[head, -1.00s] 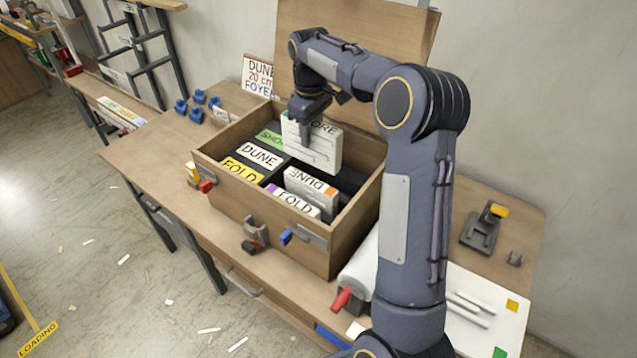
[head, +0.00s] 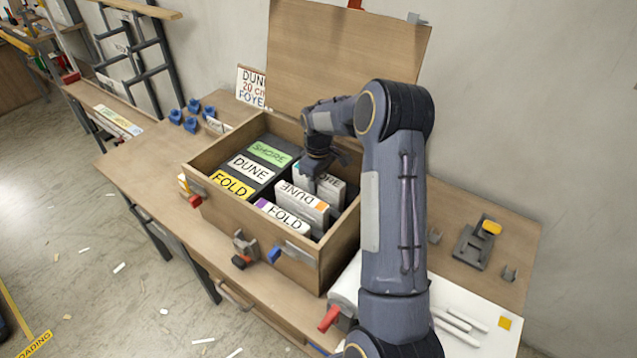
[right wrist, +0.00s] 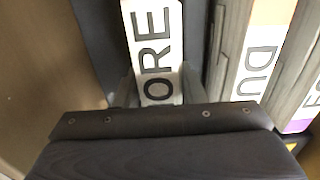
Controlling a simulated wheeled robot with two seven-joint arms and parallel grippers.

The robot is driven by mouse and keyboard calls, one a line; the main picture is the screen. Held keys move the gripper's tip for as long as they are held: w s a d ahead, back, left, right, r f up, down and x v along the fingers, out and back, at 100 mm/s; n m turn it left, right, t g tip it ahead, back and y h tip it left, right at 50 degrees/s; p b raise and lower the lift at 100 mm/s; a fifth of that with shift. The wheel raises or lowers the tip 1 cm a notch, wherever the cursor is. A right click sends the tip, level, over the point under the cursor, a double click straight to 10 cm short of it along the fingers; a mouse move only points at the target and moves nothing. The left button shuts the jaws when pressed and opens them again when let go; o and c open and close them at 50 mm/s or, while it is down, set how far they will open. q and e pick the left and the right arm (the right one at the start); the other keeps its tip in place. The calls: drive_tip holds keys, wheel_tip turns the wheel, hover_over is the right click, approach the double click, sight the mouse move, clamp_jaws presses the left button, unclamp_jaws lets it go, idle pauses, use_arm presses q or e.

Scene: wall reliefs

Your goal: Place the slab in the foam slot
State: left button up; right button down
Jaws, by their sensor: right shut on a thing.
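The slab marked SHORE (head: 334,186) is pale with a white label; the first letters are hidden by my gripper. My right gripper (head: 314,170) is shut on it from above, and the fingers also straddle it in the right wrist view (right wrist: 155,92). The slab is upright, lowered inside the wooden crate, behind the DUNE slab (head: 302,200) and the FOLD slab (head: 283,217). Dark foam (right wrist: 100,45) shows beside the slab in the right wrist view. Its lower edge is hidden, so I cannot tell how deep it sits. My left gripper is not in view.
The crate (head: 250,233) has its lid (head: 345,55) raised behind. Green, white and yellow labels (head: 268,153) lie in its left half. Blue blocks (head: 184,118) and a DUNE sign (head: 251,87) stand left. A grey device (head: 474,243) with a yellow part is at right.

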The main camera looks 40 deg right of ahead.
drive_tip(key=shift+f, duration=0.4)
drive_tip(key=shift+f+b, duration=0.35)
drive_tip(key=shift+f, duration=0.05)
